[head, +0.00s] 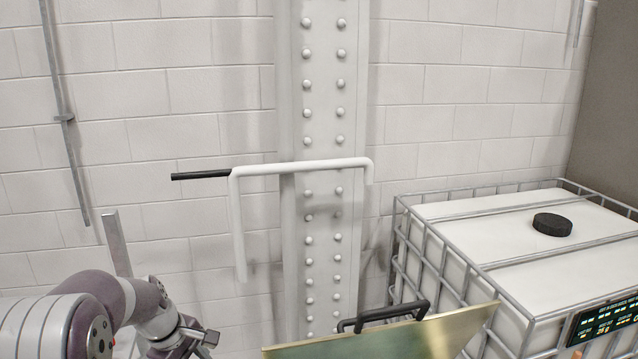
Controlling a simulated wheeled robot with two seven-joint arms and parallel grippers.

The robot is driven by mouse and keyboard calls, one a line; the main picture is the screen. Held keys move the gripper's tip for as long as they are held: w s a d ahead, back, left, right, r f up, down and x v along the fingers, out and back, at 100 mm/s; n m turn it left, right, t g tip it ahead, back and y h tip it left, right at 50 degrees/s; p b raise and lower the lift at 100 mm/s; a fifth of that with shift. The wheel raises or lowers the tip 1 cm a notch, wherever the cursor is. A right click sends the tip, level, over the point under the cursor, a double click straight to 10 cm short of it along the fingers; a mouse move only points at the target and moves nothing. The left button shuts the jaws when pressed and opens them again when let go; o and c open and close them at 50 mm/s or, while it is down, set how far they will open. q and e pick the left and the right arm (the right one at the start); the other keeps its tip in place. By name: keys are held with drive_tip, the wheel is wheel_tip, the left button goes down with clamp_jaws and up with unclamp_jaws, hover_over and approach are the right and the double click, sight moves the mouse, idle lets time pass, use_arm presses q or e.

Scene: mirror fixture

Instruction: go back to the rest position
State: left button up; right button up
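My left arm comes in at the lower left, bent. Its gripper (203,338) is low in the picture, near the bottom edge, and I cannot make out its fingers well enough to tell open from shut. It is apart from the brass-coloured panel (400,338), which stands tilted at the bottom centre and is cut off by the picture's edge. A black handle (385,314) shows at the panel's top edge. A white bent bar (300,167) with a black end (200,176) is in front of the riveted column. My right gripper is not in view.
A riveted white column (322,100) stands before a white block wall (170,90). A caged white tank (480,215) with a black cap (552,224) fills the right side. A small display (604,320) is at the lower right. A grey upright bar (116,243) rises behind my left arm.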

use_arm(q)
drive_tip(key=s+d+f+m+y+b, duration=0.1)
drive_tip(key=s+d+f+m+b, duration=0.1)
drive_tip(key=s+f+m+b, duration=0.4)
drive_tip(key=s+d+f+m+g+y+b, duration=0.1)
drive_tip(key=s+d+f+m+b, duration=0.2)
drive_tip(key=s+f+m+b, duration=0.4)
drive_tip(key=s+f+b, duration=0.4)
drive_tip(key=s+f, duration=0.4)
drive_tip(key=f, duration=0.1)
drive_tip(key=shift+s+d, duration=0.15)
drive_tip(key=shift+s, duration=0.05)
